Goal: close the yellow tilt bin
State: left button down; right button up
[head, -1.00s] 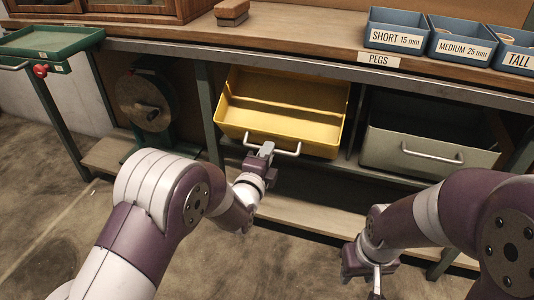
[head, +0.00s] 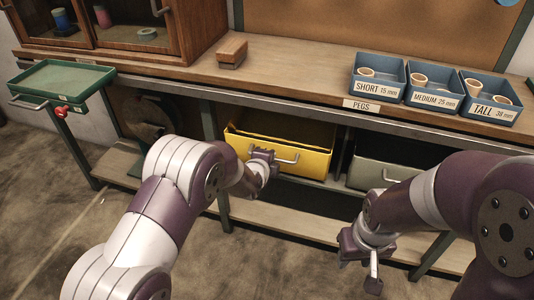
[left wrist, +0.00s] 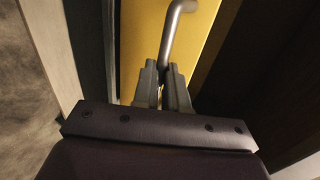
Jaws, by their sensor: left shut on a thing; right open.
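The yellow tilt bin (head: 305,155) sits under the workbench in the head view. Its front stands nearly upright, and a dark gap shows above its rim. My left gripper (head: 264,158) is at the left part of the bin's metal handle. In the left wrist view the jaws (left wrist: 164,88) are shut on the handle (left wrist: 175,38), with the yellow front (left wrist: 200,35) behind it. My right gripper (head: 374,272) is open and empty, low in front of the bench and apart from the bin.
A grey bin (head: 385,174) is right of the yellow one. The bench (head: 290,75) carries blue peg trays (head: 377,72) and a brown block (head: 232,53). A green tray stand (head: 62,78) is at the left. The floor in front is free.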

pick_arm(q)
jog(key=shift+w+d+r+p, duration=0.2)
jog(key=shift+w+r+p, duration=0.15)
jog(key=shift+w, duration=0.3)
jog(key=shift+r, duration=0.15)
jog(key=c, duration=1.2)
grip_release()
jog(key=shift+w, duration=0.1)
jog(key=shift+o, duration=0.2)
